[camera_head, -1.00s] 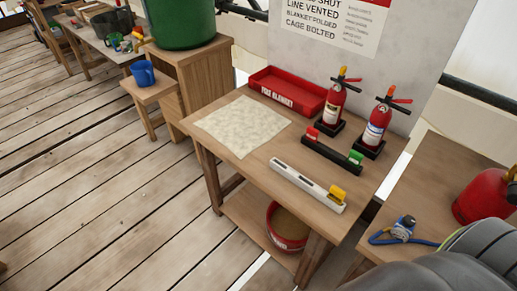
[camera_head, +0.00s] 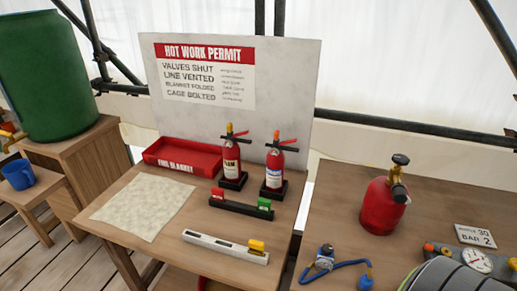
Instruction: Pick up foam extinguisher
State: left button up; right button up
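Two red extinguishers stand upright in black bases at the back right of the wooden table in the head view. The left one, the foam extinguisher (camera_head: 231,165), has a cream label whose visible letters end in "AM", and a yellow and red top. The other extinguisher (camera_head: 274,170) stands just to its right with a white and blue label and an orange-red top. The two are apart.
A red fire blanket tray (camera_head: 183,166) stands left of the extinguishers. A black rail (camera_head: 240,208) with red and green blocks lies in front of them. A pale cloth (camera_head: 143,206) and a white bar (camera_head: 222,247) lie nearer. A red canister (camera_head: 383,207) stands on the right table.

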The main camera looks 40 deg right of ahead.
aim_at(231, 150)
jog(key=z, duration=0.95)
jog(key=j, duration=0.4)
jog(key=k+u, duration=0.05)
